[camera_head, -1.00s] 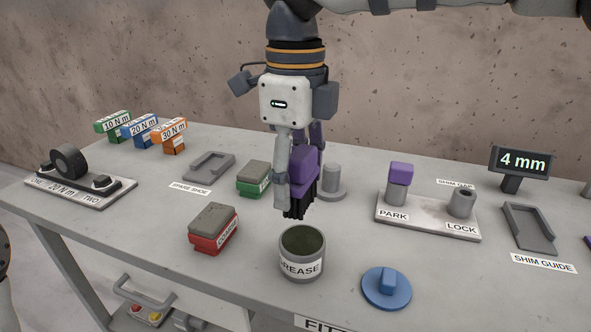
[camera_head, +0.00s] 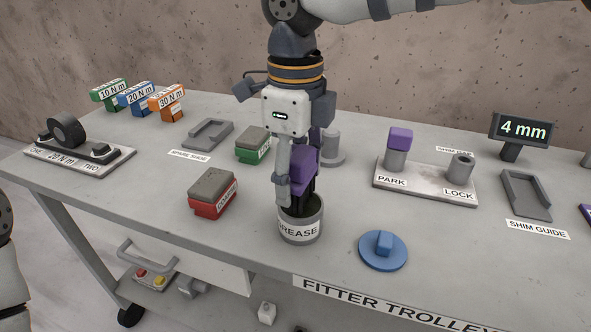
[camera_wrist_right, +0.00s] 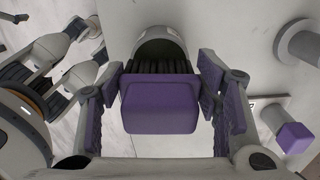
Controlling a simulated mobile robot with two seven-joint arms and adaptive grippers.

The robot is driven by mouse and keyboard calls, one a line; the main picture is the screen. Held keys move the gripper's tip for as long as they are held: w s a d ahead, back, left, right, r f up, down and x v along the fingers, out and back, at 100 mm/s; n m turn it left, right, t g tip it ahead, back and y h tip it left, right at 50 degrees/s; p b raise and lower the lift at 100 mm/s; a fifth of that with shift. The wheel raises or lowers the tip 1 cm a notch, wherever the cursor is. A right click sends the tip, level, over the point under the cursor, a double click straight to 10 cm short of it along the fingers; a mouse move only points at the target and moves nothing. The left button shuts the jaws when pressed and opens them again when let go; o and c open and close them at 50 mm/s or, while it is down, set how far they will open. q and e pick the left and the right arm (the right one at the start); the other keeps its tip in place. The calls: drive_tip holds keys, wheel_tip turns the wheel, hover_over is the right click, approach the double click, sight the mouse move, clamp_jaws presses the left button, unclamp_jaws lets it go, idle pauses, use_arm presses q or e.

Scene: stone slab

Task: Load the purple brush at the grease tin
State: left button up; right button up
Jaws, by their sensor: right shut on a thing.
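The purple brush (camera_head: 303,165) is held upright with its dark bristles down. My right gripper (camera_head: 296,182) is shut on it, over the grease tin (camera_head: 301,232). The lower bristles are inside the tin's mouth and their ends are hidden by its wall. In the right wrist view the purple block of the brush (camera_wrist_right: 160,106) sits between the fingers, and the tin's rim (camera_wrist_right: 162,38) shows beyond the bristles. Part of my left gripper (camera_wrist_right: 65,65) seems to show at the left of the right wrist view; its jaw state is unclear.
A red block (camera_head: 212,193) stands left of the tin and a green block (camera_head: 254,145) behind it. A blue disc with a knob (camera_head: 383,250) lies to the right. The PARK and LOCK plate (camera_head: 425,187) is farther right. Bare tabletop lies between them.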

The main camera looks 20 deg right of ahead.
sight(295, 152)
drive_tip(key=shift+f, duration=0.65)
idle(1.3)
drive_tip(key=shift+r, duration=3.6)
